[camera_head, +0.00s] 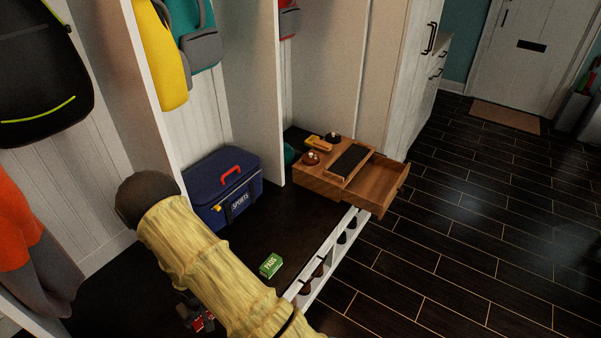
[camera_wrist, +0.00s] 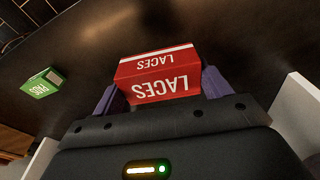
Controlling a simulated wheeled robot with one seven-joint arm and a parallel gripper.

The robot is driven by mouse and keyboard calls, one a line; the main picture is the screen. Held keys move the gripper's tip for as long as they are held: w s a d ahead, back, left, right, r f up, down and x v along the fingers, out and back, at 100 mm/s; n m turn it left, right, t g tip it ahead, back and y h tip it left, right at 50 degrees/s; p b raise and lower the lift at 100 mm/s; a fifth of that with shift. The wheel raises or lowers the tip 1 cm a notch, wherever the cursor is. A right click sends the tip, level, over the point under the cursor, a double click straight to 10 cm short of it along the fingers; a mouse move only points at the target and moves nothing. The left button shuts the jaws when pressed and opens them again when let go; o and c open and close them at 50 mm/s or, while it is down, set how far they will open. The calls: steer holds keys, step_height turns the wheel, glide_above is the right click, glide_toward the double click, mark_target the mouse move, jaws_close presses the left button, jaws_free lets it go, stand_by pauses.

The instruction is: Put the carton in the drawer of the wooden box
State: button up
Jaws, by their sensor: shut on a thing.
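My gripper (camera_wrist: 161,88) is shut on a red carton (camera_wrist: 158,76) marked LACES, held between its two purple fingers. In the head view the red carton (camera_head: 205,321) shows at the bottom, partly hidden by my arm. A small green carton (camera_head: 270,265) marked PADS lies apart on the dark bench; it also shows in the wrist view (camera_wrist: 42,84). The wooden box (camera_head: 318,183) stands at the bench's far end. Its drawer (camera_head: 378,184) is pulled out to the right and looks empty. My gripper is well away from the box, on the near side.
A blue sports bag (camera_head: 222,188) with a red handle stands against the back wall. Dark knobbed items and a yellow-handled brush (camera_head: 319,143) sit on the box. Cubbies with shoes (camera_head: 341,238) run below the bench's front edge. The bench between the green carton and box is clear.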

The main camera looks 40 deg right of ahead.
steer(key=s+d+m+p, duration=0.1)
steer(key=s+d+p, duration=0.1)
steer(key=d+p, duration=0.5)
steer(key=shift+s+d+r+m+p, duration=0.2)
steer(key=shift+s+m+p, duration=0.15)
steer(key=shift+p, duration=0.65)
